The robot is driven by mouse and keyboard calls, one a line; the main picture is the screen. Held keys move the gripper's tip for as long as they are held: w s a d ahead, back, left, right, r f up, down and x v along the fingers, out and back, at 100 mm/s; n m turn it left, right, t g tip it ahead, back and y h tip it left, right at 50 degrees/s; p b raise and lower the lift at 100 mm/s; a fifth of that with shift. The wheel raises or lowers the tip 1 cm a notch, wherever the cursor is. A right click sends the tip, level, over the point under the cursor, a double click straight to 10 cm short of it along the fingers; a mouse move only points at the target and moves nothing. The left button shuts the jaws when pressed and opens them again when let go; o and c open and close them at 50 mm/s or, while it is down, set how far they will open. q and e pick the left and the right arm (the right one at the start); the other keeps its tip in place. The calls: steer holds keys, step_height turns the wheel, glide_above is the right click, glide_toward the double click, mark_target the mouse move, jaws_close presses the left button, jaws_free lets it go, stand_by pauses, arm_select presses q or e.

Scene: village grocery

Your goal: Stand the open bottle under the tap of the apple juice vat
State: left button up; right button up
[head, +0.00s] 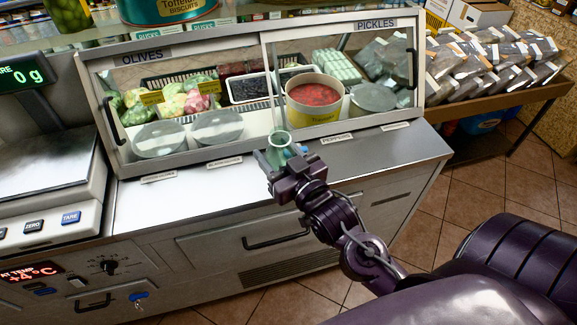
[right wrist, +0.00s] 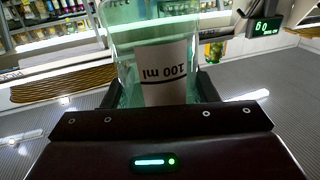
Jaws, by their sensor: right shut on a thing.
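My right gripper (head: 279,164) is over the counter front, in front of the glass display case. It is shut on a clear greenish open-topped glass vessel (head: 279,138), which I take to be the open bottle. I see no apple juice vat or tap in either view. My left gripper is not in view.
The display case (head: 250,44) with olives and pickles stands close behind the gripper. A steel counter ledge (head: 150,205) runs below it. A scale (head: 50,165) is at the left. A shelf of packets (head: 480,60) is at the right, with tiled floor (head: 480,195) in front.

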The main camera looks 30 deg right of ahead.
steer(key=w+d+r+m+h+b, duration=0.1)
steer(key=w+d+r+h, duration=0.1)
steer(key=w+d+r, duration=0.7)
steer(key=f, duration=1.3)
steer(key=w+f+p, duration=0.1)
steer(key=f, duration=0.5)
steer(key=shift+f, duration=0.6)
steer(key=shift+f, duration=0.1)
steer(key=o, duration=1.2)
steer(key=shift+c, duration=0.2)
